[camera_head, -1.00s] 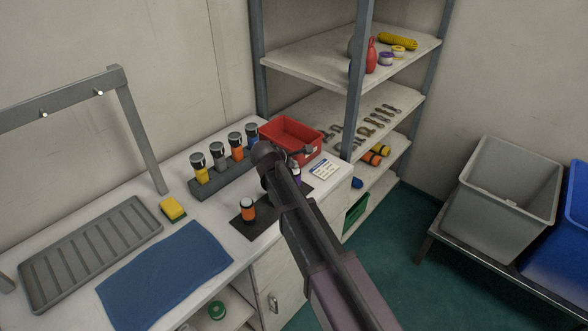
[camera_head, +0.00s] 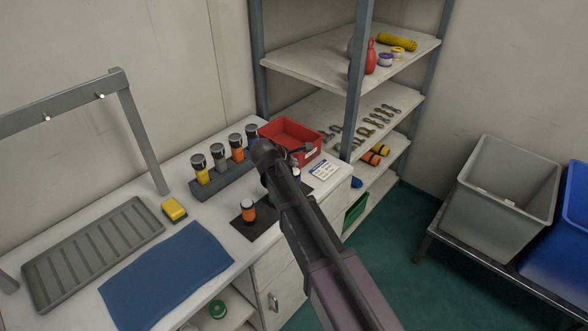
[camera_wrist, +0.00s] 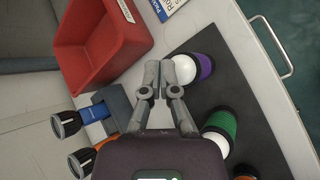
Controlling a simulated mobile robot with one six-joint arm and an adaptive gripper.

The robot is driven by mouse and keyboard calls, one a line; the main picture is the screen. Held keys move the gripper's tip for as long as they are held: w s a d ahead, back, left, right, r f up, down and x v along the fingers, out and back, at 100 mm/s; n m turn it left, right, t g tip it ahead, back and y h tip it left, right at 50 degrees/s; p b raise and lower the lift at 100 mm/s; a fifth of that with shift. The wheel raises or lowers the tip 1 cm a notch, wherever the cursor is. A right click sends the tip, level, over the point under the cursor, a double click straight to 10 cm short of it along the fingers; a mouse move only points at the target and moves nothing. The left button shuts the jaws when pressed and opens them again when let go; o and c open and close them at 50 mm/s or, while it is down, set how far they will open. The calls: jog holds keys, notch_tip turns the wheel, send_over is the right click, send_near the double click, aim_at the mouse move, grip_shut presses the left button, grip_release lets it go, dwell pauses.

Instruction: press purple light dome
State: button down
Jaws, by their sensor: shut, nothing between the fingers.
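The purple light (camera_wrist: 205,66) stands on a dark mat in the wrist view, with a white dome (camera_wrist: 186,69) on its purple ribbed body. My gripper (camera_wrist: 161,72) is shut and empty. Its fingertips are at the left edge of the white dome in the picture; I cannot tell whether they touch it. In the head view a sliver of the purple light (camera_head: 297,174) shows beside my arm, which hides most of it.
A green light (camera_wrist: 221,126) with a white dome and an orange light (camera_head: 248,211) share the dark mat (camera_head: 240,232). A red bin (camera_head: 291,137) is close behind. A rack (camera_head: 225,180) holds several flashlights. A label card (camera_head: 323,170) lies at the right.

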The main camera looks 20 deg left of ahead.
aim_at(294, 170)
jog(key=shift+r+p, duration=2.7)
jog(key=shift+r, duration=0.15)
